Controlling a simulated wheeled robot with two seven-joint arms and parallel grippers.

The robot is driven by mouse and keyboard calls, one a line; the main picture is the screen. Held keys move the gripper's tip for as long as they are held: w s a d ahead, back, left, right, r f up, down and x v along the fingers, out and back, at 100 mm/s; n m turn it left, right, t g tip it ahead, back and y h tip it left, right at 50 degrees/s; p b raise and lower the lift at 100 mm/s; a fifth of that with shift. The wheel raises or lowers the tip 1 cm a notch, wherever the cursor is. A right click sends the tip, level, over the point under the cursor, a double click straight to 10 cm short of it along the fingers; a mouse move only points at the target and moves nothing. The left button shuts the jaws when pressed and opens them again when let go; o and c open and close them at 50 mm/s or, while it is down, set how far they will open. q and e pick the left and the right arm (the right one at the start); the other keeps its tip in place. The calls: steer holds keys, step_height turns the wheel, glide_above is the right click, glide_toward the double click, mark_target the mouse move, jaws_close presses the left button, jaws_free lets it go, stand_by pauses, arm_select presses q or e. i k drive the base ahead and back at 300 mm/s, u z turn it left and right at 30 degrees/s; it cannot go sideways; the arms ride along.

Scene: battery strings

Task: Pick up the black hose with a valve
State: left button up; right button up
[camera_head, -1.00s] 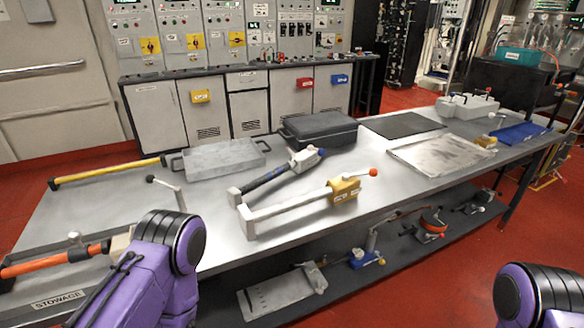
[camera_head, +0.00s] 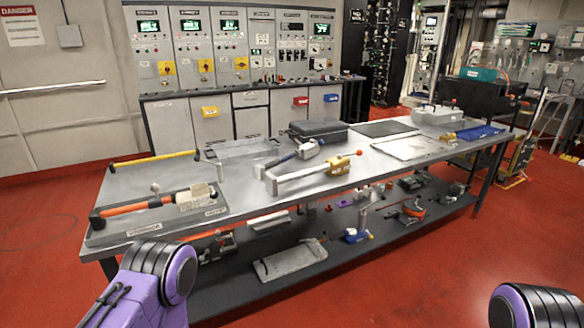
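A dark hose-like piece (camera_head: 281,160) lies on the grey table top near the middle. It has a pale block at its near left end and a grey valve-like body (camera_head: 307,149) at its far right end. It looks dark blue to black. Beside it, nearer the front edge, lies a pale bar with a yellow body (camera_head: 339,164) and an orange knob. Purple links of my left and right arms show at the bottom left and bottom right. Neither gripper is in the picture, and both arms are apart from the table top objects.
The long table (camera_head: 235,195) also carries an orange-handled tool (camera_head: 150,203), a yellow bar (camera_head: 155,158), a black case (camera_head: 317,132) and flat trays. Its lower shelf (camera_head: 225,295) holds several tools. Red floor (camera_head: 420,285) is clear in front.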

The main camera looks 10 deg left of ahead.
mark_target(305, 151)
steer(key=z, duration=0.9)
steer(key=i, duration=1.3)
steer(key=u, duration=0.3)
steer(key=i, duration=0.7)
steer(key=u, duration=0.8)
